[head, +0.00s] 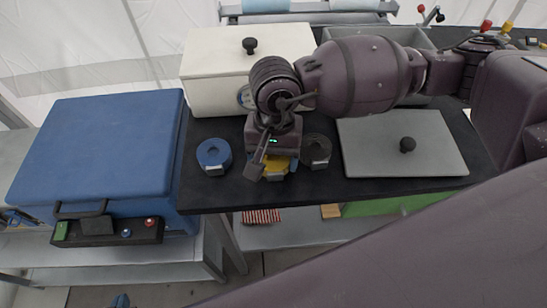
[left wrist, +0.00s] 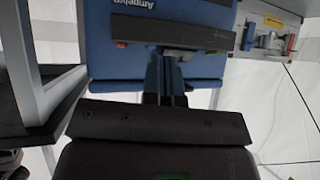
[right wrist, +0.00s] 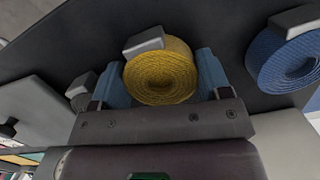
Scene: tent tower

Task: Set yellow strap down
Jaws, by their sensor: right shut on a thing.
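The yellow strap (head: 279,165) is a coil at the black table top (head: 345,190), partly hidden by my right gripper in the head view. In the right wrist view the yellow strap (right wrist: 162,75) sits between the two blue fingers of my right gripper (right wrist: 160,85), which is shut on it. I cannot tell whether the coil touches the table or is held just above it. My left gripper (left wrist: 165,85) has its fingers close together and empty, in front of the blue case (left wrist: 130,60).
A blue strap coil (head: 213,156) lies left of the yellow one, and a black coil (head: 315,151) right. A white box (head: 215,65) stands behind. A grey lid (head: 400,140) with a black knob lies right. The blue case (head: 100,150) stands left of the table.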

